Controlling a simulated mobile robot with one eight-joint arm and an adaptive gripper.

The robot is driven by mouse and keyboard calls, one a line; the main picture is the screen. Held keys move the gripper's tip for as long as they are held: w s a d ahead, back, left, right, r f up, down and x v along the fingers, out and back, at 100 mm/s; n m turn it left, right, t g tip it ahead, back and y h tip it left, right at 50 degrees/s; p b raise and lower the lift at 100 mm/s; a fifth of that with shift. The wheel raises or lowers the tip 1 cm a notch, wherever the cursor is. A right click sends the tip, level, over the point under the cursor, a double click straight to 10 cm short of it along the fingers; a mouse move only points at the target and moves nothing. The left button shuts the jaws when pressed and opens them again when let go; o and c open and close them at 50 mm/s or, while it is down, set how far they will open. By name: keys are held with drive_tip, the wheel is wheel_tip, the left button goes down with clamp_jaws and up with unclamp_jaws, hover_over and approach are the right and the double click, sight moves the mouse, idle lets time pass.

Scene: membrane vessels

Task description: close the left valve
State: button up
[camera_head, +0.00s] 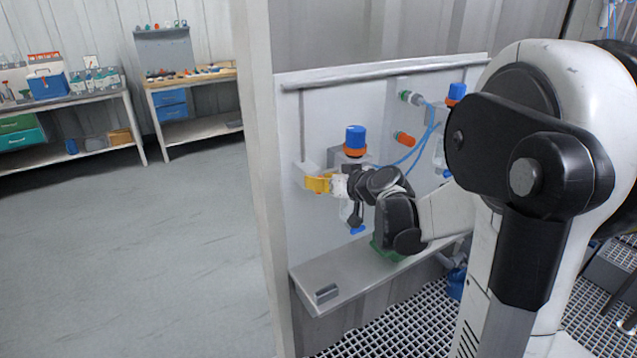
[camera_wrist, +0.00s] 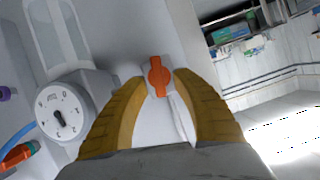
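In the wrist view an orange valve handle (camera_wrist: 157,77) stands on a white mount between the tips of my two yellow fingers. My gripper (camera_wrist: 160,82) is open around it, with a small gap visible at each side; I cannot tell if either tip touches it. In the head view my gripper (camera_head: 318,184) is at the left end of the wall panel, by a white bracket, below and left of the left vessel's blue cap with its orange ring (camera_head: 355,140). The valve handle is hidden there behind the yellow fingers.
A white round dial with a black pointer (camera_wrist: 62,112) sits just left of my fingers in the wrist view. Blue tubes (camera_head: 412,150), orange fittings (camera_head: 404,139) and a second blue-capped vessel (camera_head: 456,92) are to the right. A shelf (camera_head: 340,278) juts out below.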

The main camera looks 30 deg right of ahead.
drive_tip(key=shift+s, duration=0.1)
clamp_jaws()
idle(0.4)
drive_tip(key=shift+d+f+m+y+b, duration=0.1)
drive_tip(key=shift+d+m+y+b, duration=0.1)
drive_tip(key=shift+m+y, duration=0.35)
drive_tip(key=shift+d+m+y+b, duration=0.1)
drive_tip(key=shift+m+y+b, duration=0.2)
drive_tip(key=shift+m, duration=0.35)
drive_tip(key=shift+d+f+m+t+y+b, duration=0.15)
drive_tip(key=shift+m+t+y+b, duration=0.5)
drive_tip(key=shift+m, duration=0.95)
drive_tip(key=shift+f+m+t+y+b, duration=0.25)
drive_tip(key=shift+m+y+b, duration=0.75)
drive_tip(key=shift+m, duration=0.6)
drive_tip(key=shift+d+f+m+t+y+b, duration=0.1)
drive_tip(key=shift+m+t+y+b, duration=0.45)
drive_tip(key=shift+m+b, duration=0.75)
drive_tip(key=shift+m+p, duration=0.3)
drive_tip(key=shift+m, duration=0.1)
